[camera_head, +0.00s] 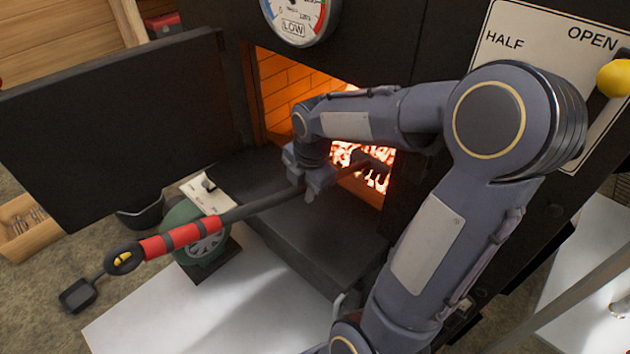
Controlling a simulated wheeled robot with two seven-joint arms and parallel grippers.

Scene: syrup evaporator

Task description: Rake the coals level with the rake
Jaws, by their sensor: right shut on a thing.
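The rake (262,203) lies slantwise across the view, with a red grip and a ring end at the left. My right gripper (316,187) is shut on its dark shaft in front of the firebox mouth. The far end of the rake reaches into the firebox, where a dark piece shows over the glowing coals (374,179). My arm and gripper hide part of the coals, so I cannot tell how level they are. The firebox door (120,120) stands wide open to the left. My left gripper is not in view.
A dark ledge (345,238) juts out below the firebox mouth. A green blower (187,238) stands below the rake handle. A small black shovel (78,294) is at the lower left. A temperature gauge (293,12) and a HALF/OPEN plate (520,35) are above.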

